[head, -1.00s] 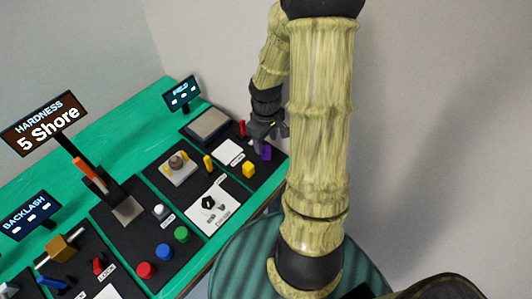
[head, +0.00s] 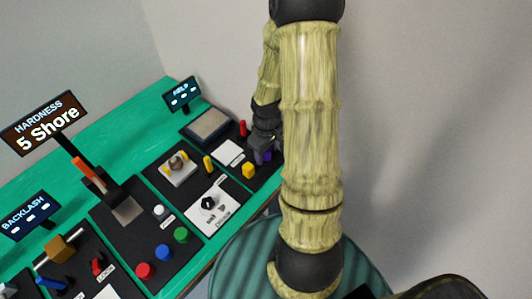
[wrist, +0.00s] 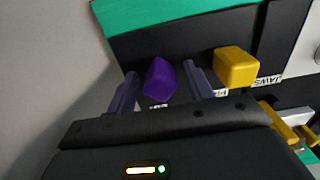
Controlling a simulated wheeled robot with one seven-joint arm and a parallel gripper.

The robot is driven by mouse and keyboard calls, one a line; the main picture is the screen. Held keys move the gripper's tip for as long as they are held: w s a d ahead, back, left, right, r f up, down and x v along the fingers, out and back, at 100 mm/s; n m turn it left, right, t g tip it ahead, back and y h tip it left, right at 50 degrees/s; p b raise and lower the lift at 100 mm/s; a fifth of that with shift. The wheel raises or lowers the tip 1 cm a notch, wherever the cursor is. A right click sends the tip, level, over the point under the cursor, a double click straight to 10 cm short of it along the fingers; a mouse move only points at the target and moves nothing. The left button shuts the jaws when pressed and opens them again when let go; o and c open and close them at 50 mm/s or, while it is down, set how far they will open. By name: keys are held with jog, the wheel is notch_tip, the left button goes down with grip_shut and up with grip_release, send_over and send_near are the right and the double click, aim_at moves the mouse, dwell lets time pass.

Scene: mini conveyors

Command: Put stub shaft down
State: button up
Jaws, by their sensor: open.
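My gripper (head: 263,142) is open at the far right end of the bench, low over a dark panel. In the wrist view its two fingers stand on either side of a purple block-shaped piece (wrist: 159,78), with a gap visible around it. The purple piece also shows partly in the head view (head: 264,156), behind the fingers. A yellow block (head: 248,170) with a label reading JAWS beside it is just right of the fingers in the wrist view (wrist: 236,68). A brown rounded part (head: 176,163) sits between yellow jaws on a pale fixture. I cannot tell which part is the stub shaft.
The green bench (head: 120,123) carries several dark panels. A grey pad (head: 208,124), a red upright piece (head: 243,128) and a white plate (head: 229,153) lie near my gripper. A white dial panel (head: 212,212) stands closer. A hardness display (head: 46,122) reads 5 Shore.

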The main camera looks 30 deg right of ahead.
grip_shut()
dwell(0.4)
jog(key=shift+a+r, duration=0.2)
jog(key=shift+r, duration=0.35)
notch_tip(320, 180, up, 6)
jog(key=shift+s+r+p, duration=0.1)
jog(key=shift+r+p, duration=0.05)
jog(key=shift+p, duration=0.25)
jog(key=s+a+b, duration=0.2)
jog(key=s+a, duration=0.1)
jog(key=a, duration=0.6)
jog(key=s+a+b, duration=0.2)
jog(key=s+a, duration=0.1)
jog(key=a, duration=0.6)
jog(key=shift+s+a+f, duration=0.2)
jog(key=shift+s+a, duration=0.05)
jog(key=shift+s, duration=0.05)
